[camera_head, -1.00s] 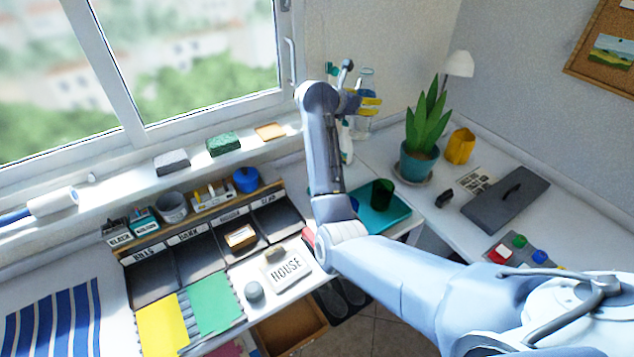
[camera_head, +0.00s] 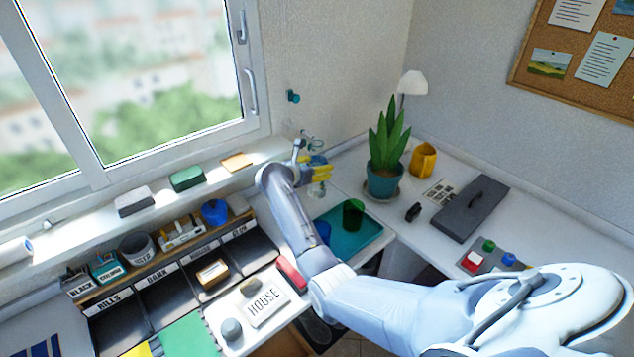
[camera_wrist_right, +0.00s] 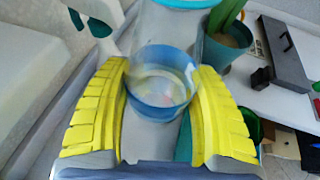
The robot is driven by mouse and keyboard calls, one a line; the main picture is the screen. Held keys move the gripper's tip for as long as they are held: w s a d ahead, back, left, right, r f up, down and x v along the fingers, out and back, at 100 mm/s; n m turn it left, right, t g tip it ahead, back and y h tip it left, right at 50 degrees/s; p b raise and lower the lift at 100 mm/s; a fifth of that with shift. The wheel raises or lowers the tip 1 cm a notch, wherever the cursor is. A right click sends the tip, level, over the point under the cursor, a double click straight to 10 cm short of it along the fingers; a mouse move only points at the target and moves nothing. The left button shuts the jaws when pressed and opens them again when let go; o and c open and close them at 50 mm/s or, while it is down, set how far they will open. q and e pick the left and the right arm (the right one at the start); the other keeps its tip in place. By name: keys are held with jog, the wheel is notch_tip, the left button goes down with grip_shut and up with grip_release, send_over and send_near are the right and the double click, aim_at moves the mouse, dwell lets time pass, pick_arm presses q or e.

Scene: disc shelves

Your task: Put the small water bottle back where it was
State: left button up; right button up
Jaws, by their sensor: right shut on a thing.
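The small water bottle is clear and bluish. In the right wrist view its round body (camera_wrist_right: 160,88) is between the two yellow finger pads of my right gripper (camera_wrist_right: 160,105). In the head view the right gripper (camera_head: 319,171) is shut on the bottle (camera_head: 318,189) at the back of the white counter, near the corner by the window. The bottle looks about upright, partly hidden by the fingers. I cannot tell whether its base touches the counter. My left gripper is not in view.
A potted plant (camera_head: 384,181) stands to the right of the bottle. A teal tray (camera_head: 366,236) with a green cup (camera_head: 353,214) lies in front. A windowsill (camera_head: 210,193) with sponges runs to the left, above labelled sorting bins (camera_head: 166,293). A yellow mug (camera_head: 423,160) is beyond the plant.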

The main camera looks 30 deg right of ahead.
jog(key=shift+f, duration=3.15)
jog(key=o, duration=1.6)
jog(key=shift+f, duration=0.15)
jog(key=v, duration=1.2)
jog(key=shift+r, duration=0.2)
